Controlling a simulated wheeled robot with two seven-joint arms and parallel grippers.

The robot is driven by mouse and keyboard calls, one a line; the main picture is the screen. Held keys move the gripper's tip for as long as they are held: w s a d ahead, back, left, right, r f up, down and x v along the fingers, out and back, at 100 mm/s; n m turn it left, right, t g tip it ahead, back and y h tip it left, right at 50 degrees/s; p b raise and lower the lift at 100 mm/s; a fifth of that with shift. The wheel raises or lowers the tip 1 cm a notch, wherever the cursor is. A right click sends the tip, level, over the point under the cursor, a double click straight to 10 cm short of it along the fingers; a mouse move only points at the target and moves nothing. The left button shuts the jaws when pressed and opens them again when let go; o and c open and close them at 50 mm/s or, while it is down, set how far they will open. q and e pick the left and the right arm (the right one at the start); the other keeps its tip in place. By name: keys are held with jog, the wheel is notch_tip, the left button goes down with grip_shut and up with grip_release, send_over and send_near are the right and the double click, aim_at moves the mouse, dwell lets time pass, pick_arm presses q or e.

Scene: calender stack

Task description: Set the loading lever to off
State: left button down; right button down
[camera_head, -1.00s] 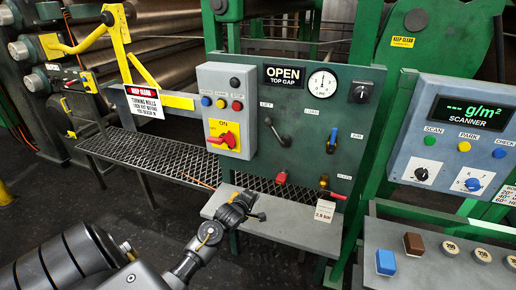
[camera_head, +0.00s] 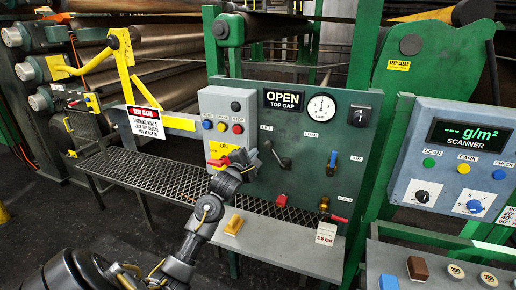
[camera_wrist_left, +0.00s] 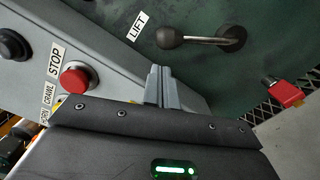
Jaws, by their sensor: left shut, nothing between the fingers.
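The loading lever (camera_head: 277,154) is a dark handle with a round knob on the green panel. Its knob points up and left from its pivot, towards the LIFT label. In the left wrist view the lever (camera_wrist_left: 200,40) shows whole, with the LIFT label (camera_wrist_left: 139,25) beside its knob. My left gripper (camera_head: 247,158) is shut and empty, just left of the knob in the head view, in front of the button box's right edge. In the wrist view its fingertips (camera_wrist_left: 159,75) are near the knob, with a visible gap. My right gripper is not in view.
A grey box (camera_head: 228,112) with buttons and a red-yellow switch stands left of the lever. A blue-handled lever (camera_head: 331,162) is to its right, and red handles (camera_head: 282,200) are below. A grey shelf (camera_head: 280,246) with a yellow object (camera_head: 234,224) lies underneath.

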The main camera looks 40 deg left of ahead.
aim_at(275, 154)
pick_arm(q)
jog(key=shift+p+x, duration=0.35)
jog(key=shift+x, duration=1.8)
jog(key=shift+d, duration=0.1)
